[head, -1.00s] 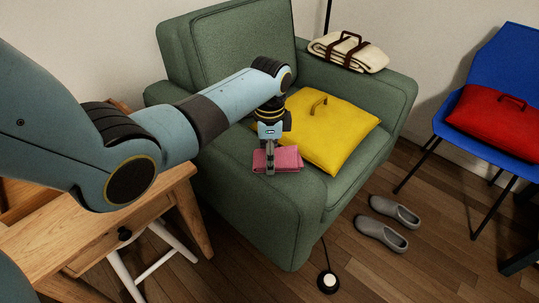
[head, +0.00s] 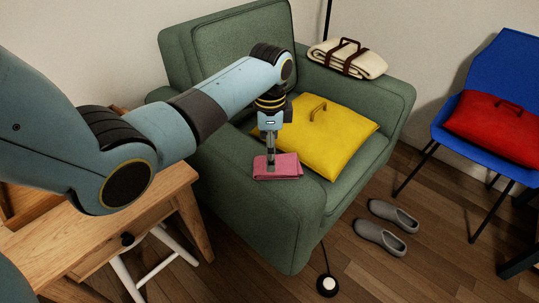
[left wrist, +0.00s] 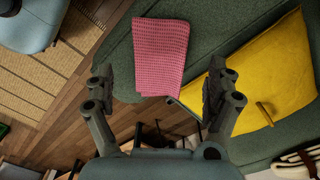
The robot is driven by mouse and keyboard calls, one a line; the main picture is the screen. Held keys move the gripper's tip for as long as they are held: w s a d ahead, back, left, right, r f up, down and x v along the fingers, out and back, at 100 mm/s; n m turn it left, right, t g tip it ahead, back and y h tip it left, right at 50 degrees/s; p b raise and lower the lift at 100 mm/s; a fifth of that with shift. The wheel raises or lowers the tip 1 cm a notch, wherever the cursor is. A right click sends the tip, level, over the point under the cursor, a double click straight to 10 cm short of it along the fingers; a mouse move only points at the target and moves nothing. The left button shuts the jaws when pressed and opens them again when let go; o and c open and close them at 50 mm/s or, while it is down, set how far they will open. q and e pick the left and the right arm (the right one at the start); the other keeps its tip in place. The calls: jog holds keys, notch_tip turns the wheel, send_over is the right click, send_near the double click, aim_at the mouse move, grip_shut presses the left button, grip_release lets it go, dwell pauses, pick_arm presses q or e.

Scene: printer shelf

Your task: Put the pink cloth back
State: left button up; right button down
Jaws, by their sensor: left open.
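The pink cloth (head: 287,168) is folded flat and lies on the left armrest of the green armchair (head: 262,222). In the head view my left gripper (head: 271,168) points down over the cloth and covers part of it. In the left wrist view my left gripper (left wrist: 160,85) is open, its fingers wide apart. The waffle-textured cloth (left wrist: 160,52) shows beyond and between the fingertips there, with nothing gripped. Whether a fingertip touches the cloth cannot be told. My right gripper is in no view.
A yellow cushion (head: 340,140) with a handle lies on the seat beside the cloth. A strapped cream blanket (head: 350,60) rests on the far armrest. A wooden table (head: 80,235) stands at left. Grey shoes (head: 380,237) and a floor switch (head: 327,284) lie on the floor.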

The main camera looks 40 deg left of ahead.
pick_arm(q)
notch_tip(320, 180, up, 7)
jog(key=p, duration=0.1)
jog(key=shift+r+p, duration=0.15)
jog(key=shift+p, duration=0.15)
jog(key=s+f+n, duration=0.3)
jog(key=s+f, duration=0.9)
jog(key=s, duration=0.3)
jog(key=s+d+f+n, duration=0.1)
jog(key=s+f+n, duration=0.2)
jog(key=s+f, duration=0.8)
jog(key=s+f+n+y, duration=0.1)
jog(key=s+f+n, duration=0.2)
jog(key=s+f, duration=0.9)
jog(key=s, duration=0.8)
jog(key=shift+s+d+f+n+t, duration=0.15)
jog(key=shift+s+f+n+t, duration=0.15)
jog(key=shift+s+t, duration=0.1)
